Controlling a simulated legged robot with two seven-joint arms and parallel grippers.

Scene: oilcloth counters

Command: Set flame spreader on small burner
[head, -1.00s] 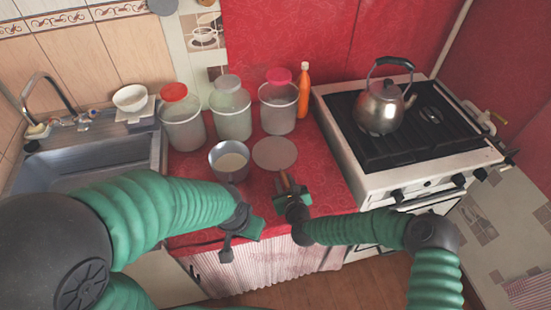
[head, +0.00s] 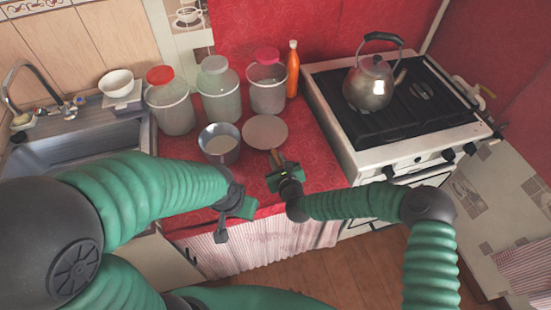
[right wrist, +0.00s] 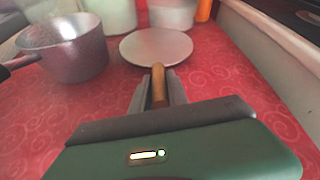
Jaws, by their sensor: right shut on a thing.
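The flame spreader is a flat grey disc (head: 265,132) with a wooden handle, on or just above the red counter; I cannot tell whether it touches. It also shows in the right wrist view (right wrist: 157,47). My right gripper (head: 277,168) is shut on its wooden handle (right wrist: 158,85). The stove (head: 395,110) stands to the right with a dark grate. One burner (head: 422,90) shows at its right side; others are hard to make out, and I cannot tell which is small. My left gripper (head: 236,212) hangs over the counter's front edge; its jaw state is unclear.
A metal pot (head: 220,143) stands just left of the disc. Several lidded jars (head: 218,95) and an orange bottle (head: 292,70) stand behind. A kettle (head: 370,85) sits on the stove's back left. The sink (head: 85,148) is at left. Counter right of the disc is clear.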

